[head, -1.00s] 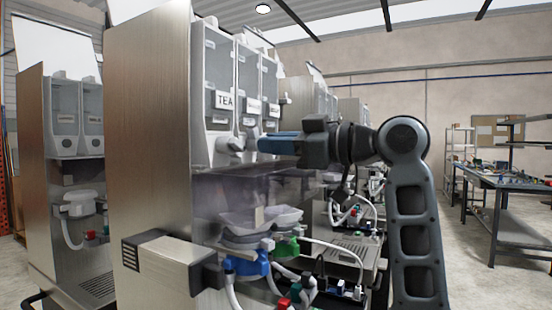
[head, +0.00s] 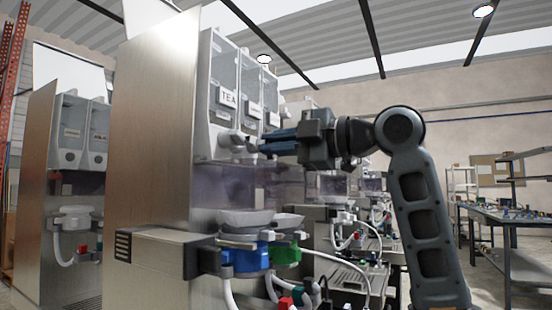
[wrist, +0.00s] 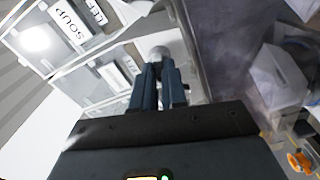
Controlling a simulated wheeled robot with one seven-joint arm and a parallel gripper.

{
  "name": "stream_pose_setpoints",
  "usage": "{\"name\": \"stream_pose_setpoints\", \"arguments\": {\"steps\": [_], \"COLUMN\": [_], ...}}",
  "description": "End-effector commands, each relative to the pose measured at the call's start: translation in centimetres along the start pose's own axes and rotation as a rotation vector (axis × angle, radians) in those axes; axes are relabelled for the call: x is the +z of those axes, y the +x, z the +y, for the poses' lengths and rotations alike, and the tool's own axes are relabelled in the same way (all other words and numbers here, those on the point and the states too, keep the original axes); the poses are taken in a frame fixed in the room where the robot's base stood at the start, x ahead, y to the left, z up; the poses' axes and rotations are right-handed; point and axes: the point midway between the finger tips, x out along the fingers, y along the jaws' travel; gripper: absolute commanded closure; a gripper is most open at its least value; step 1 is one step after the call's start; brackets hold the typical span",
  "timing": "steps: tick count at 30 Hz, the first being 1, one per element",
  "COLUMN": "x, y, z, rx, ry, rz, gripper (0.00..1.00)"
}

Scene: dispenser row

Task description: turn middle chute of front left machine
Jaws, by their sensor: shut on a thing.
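The front left machine (head: 155,140) is a tall steel cabinet with a row of clear-fronted canisters; the leftmost is labelled TEA (head: 228,97). Grey chutes stick out below the canisters. My gripper (head: 266,147) reaches in from the right at chute height, its blue fingers level with the middle canister's chute (head: 251,146). In the wrist view my gripper (wrist: 161,66) is shut on a rounded grey chute end (wrist: 159,52). The fingers hide part of the chute, so its turn angle is hard to tell. A SOUP label (wrist: 70,25) shows at upper left there.
Below the chutes are a smoky clear panel (head: 225,188), white bowls (head: 247,221) and blue (head: 245,258) and green (head: 284,253) valve parts with hoses. Another machine (head: 60,170) stands at left, more behind. A workbench (head: 510,220) is at right.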

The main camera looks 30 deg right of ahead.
Motion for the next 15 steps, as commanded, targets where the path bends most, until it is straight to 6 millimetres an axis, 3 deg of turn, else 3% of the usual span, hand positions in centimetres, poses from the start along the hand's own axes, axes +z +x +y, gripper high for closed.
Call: {"name": "stream_pose_setpoints", "arguments": {"steps": [15], "x": [0.14], "y": [-0.02], "z": [-0.45], "rx": [-0.003], "ry": [-0.475], "rz": [0.0], "gripper": [1.0]}}
